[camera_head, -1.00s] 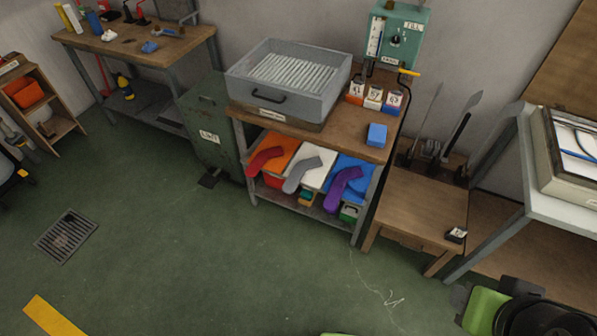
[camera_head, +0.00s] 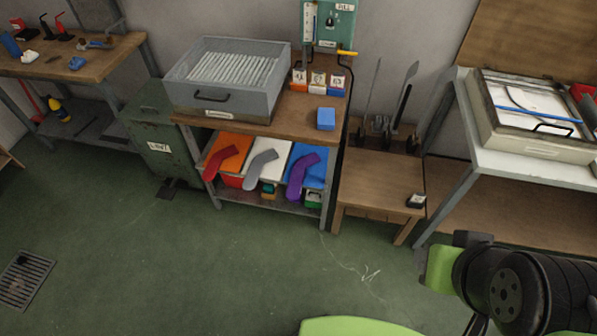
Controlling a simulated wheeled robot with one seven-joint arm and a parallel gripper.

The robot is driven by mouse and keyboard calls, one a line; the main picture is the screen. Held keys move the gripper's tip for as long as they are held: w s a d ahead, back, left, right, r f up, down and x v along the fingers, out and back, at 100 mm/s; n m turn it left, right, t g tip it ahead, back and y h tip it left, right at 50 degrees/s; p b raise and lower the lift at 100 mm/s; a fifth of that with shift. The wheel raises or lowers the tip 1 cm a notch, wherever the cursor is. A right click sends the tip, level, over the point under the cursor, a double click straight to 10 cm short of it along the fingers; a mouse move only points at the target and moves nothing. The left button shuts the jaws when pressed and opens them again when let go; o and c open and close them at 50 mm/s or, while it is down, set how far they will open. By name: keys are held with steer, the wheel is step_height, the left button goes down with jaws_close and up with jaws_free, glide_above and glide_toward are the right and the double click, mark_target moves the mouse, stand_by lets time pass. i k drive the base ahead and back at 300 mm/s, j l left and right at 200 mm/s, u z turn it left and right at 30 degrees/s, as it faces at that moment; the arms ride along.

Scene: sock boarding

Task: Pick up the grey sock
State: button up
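The grey sock (camera_head: 260,167) lies in the middle, on a white panel (camera_head: 274,153) on the lower shelf of the wooden-topped workbench. It hangs a little over the front edge. A red sock (camera_head: 214,163) lies to its left on an orange panel, and a purple sock (camera_head: 299,174) to its right on a blue panel. My arm shows at the lower right, far from the socks. My gripper's fingers are not in view.
The workbench (camera_head: 297,124) carries a grey box with a ribbed inside (camera_head: 228,75) and a blue block (camera_head: 326,119). A small wooden table (camera_head: 375,180) stands right of it. Green floor (camera_head: 230,250) in front is clear, with a drain grate (camera_head: 24,279) at left.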

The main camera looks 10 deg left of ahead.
mark_target(251, 178)
steer(key=i+j+z, duration=0.15)
steer(key=j, duration=0.4)
steer(key=i+j+z, duration=0.2)
steer(key=j, duration=0.35)
steer(key=j+z, duration=0.15)
steer(key=j, duration=0.45)
